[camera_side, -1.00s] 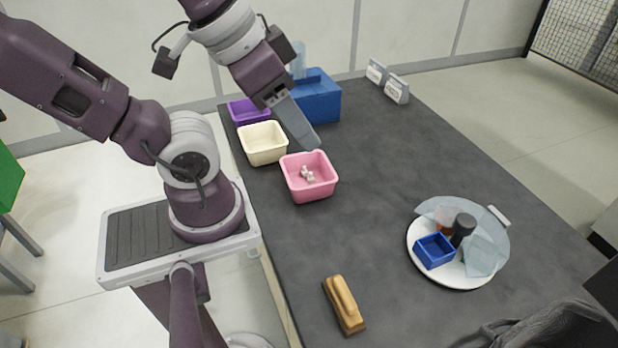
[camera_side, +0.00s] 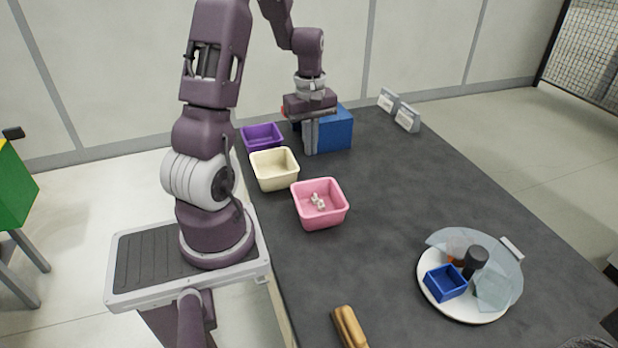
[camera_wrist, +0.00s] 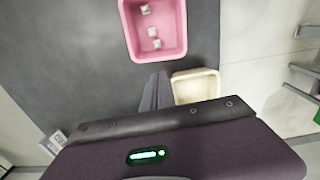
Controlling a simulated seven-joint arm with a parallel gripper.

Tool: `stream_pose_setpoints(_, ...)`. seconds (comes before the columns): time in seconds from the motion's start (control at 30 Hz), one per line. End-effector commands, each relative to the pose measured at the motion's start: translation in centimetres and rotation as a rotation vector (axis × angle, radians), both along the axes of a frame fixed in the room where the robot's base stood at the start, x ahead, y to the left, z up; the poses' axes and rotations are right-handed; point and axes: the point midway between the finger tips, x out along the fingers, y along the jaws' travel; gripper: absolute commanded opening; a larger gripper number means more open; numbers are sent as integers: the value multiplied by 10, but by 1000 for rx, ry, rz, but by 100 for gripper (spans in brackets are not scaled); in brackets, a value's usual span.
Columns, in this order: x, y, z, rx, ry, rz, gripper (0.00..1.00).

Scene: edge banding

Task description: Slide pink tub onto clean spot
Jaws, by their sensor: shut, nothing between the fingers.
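The pink tub (camera_side: 321,216) stands upright on the dark table, in front of the cream tub, with several small white pieces inside. It also shows at the top of the wrist view (camera_wrist: 172,48). My gripper (camera_side: 310,151) points down behind and beside the cream tub, close to the blue box. Its fingers are shut and empty, and apart from the pink tub. In the wrist view, the shut fingers (camera_wrist: 155,90) show between the bare table and the cream tub. No marked clean spot can be made out on the table.
A cream tub (camera_side: 275,170), purple tub (camera_side: 263,137) and blue box (camera_side: 334,133) stand at the back. A round white plate (camera_side: 456,308) holding a small blue tray (camera_side: 445,283) lies at right. A wooden-handled brush (camera_side: 349,327) lies at the front. The middle table (camera_side: 400,190) is bare.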

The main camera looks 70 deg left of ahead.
Motion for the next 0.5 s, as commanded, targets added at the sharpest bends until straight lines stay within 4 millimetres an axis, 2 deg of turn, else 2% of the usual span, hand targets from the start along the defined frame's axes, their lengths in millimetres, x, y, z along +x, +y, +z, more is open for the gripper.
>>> stream_pose_setpoints(0.17,-4,5,-22,-10,13,34,0)
stream_pose_setpoints(0.5,-3,4,-87,-10,11,29,0)
